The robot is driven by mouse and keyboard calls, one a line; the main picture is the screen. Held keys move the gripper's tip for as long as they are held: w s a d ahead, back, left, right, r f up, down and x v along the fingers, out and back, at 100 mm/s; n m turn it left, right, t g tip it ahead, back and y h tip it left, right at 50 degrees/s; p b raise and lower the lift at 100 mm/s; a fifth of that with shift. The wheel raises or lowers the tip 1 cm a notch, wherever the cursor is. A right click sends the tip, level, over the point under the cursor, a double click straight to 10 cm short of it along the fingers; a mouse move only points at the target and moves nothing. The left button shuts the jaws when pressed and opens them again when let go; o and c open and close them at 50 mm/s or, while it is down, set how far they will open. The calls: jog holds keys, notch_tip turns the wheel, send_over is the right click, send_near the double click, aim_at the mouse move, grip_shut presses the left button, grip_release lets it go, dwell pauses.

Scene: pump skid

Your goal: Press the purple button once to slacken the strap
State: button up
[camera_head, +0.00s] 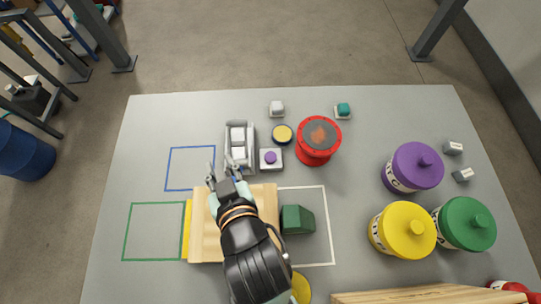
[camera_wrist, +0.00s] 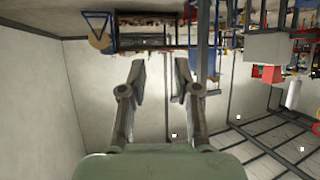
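The purple button (camera_head: 270,158) sits on a small white box in the middle of the table, right of a grey-white ratchet-like device (camera_head: 239,146). My gripper (camera_head: 225,168) is left of and slightly nearer than the button, above the wooden block (camera_head: 203,225). It does not touch the button in the head view. In the wrist view my gripper (camera_wrist: 158,80) has its two fingers apart with nothing between them. The wrist view faces the walls and shelving, and the button does not show there. I cannot make out a strap for certain.
Near the button are a yellow round button (camera_head: 282,133), a red drum (camera_head: 318,141), a white button (camera_head: 277,108) and a teal button (camera_head: 343,110). A green block (camera_head: 297,220) lies right of my arm. Purple (camera_head: 412,167), yellow (camera_head: 402,231) and green (camera_head: 465,225) canisters stand at right.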

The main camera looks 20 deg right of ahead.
grip_shut()
dwell(1.1)
